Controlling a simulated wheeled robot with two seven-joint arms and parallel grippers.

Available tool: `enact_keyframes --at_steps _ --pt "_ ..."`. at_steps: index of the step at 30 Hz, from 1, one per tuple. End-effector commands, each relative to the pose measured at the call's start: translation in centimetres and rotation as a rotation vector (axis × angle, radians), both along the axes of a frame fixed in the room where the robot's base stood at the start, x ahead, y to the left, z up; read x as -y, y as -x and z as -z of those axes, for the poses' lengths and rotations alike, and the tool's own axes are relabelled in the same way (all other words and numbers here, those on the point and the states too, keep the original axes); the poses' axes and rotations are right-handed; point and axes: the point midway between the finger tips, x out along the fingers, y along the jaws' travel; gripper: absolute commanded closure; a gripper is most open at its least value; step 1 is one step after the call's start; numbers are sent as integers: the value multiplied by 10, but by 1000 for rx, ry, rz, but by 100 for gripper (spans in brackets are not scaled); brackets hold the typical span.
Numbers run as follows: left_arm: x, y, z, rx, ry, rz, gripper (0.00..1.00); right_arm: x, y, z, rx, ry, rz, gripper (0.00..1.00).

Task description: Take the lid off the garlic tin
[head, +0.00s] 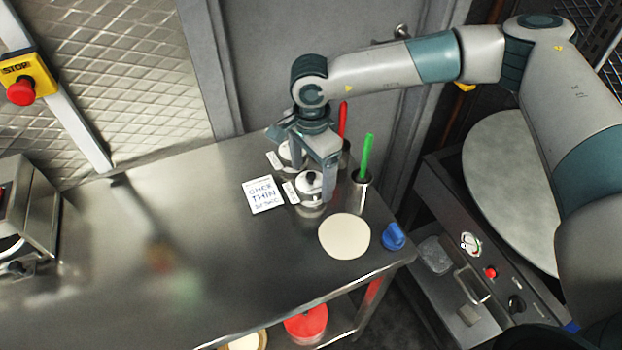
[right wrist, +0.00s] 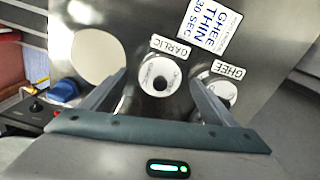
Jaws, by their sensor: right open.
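The garlic tin (head: 309,208) stands on the steel counter, its pale lid (right wrist: 160,74) on top with a dark knob in the middle. Its GARLIC label (right wrist: 171,47) is readable in the right wrist view. My right gripper (head: 303,158) is open and empty, pointing down above the tins. In the right wrist view the garlic lid shows between the two fingers (right wrist: 155,92), just beyond them; I cannot tell the exact height gap. One finger partly covers the ghee tin's lid (right wrist: 222,91). My left gripper is not in view.
The ghee tin (head: 286,156) stands close behind the garlic tin. Holders with a green-handled (head: 367,155) and a red-handled tool (head: 343,118) stand to the right. A note card (head: 263,195), a flat dough round (head: 343,237) and a blue object (head: 393,237) lie nearby.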

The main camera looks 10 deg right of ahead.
Motion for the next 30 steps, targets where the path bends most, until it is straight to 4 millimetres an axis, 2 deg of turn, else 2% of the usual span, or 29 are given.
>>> enact_keyframes --at_steps 8,14,24,30 --pt "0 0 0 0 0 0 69 0 0 0 0 0 0 20" --pt "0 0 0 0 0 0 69 0 0 -1 0 0 0 64" --pt "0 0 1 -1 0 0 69 0 0 -2 1 -1 0 64" --pt "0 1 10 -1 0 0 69 0 -1 -16 4 -2 0 64"
